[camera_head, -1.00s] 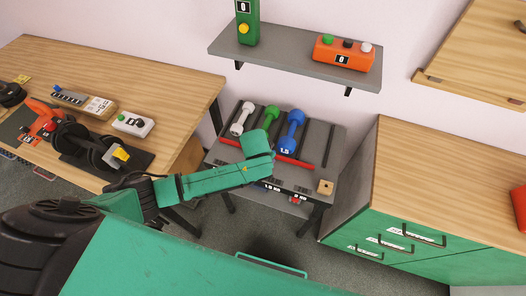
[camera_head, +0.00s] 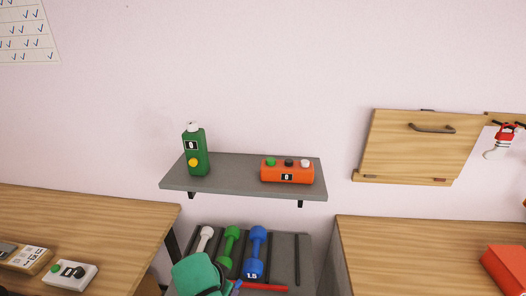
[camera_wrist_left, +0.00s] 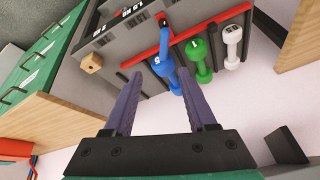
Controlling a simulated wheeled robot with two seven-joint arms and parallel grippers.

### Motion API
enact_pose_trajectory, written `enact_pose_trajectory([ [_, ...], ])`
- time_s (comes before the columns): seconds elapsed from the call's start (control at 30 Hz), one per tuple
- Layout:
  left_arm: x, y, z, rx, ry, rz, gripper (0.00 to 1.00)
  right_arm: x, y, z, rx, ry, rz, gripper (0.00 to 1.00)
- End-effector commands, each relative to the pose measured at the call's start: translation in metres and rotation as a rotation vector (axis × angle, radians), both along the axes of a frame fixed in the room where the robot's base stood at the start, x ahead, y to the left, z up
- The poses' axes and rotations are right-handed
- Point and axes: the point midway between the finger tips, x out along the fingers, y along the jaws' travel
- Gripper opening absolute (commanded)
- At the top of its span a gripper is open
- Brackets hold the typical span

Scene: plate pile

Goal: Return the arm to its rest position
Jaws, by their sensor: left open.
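My left arm's teal link (camera_head: 197,274) shows at the bottom of the head view, in front of the dumbbell rack (camera_head: 305,250). My left gripper (camera_wrist_left: 160,92) is open and empty in the left wrist view, its two purple-grey fingers spread apart. The blue dumbbell (camera_wrist_left: 168,68) shows beyond the fingertips, with the green dumbbell (camera_wrist_left: 200,60) and the white dumbbell (camera_wrist_left: 232,45) to its right. All three lie on the rack; in the head view they are white (camera_head: 205,238), green (camera_head: 229,244) and blue (camera_head: 255,252). My right gripper is not in view.
Wooden worktops stand left (camera_head: 90,225) and right (camera_head: 420,250) of the rack. A wooden panel (camera_head: 415,150) hangs at right.

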Motion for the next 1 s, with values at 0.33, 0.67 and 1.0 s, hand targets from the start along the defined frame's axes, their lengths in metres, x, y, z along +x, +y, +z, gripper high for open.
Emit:
enact_pose_trajectory([
  [0.33,-0.055,0.043,-0.016,-0.135,0.036,0.128,0.57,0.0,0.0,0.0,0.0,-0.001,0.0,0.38],
  [0.67,-0.113,0.118,-0.076,-0.04,0.138,0.274,0.57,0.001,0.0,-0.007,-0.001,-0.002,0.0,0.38],
  [1.0,-0.119,0.115,-0.24,-0.028,0.203,0.263,0.57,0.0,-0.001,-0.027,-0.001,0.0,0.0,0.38],
])
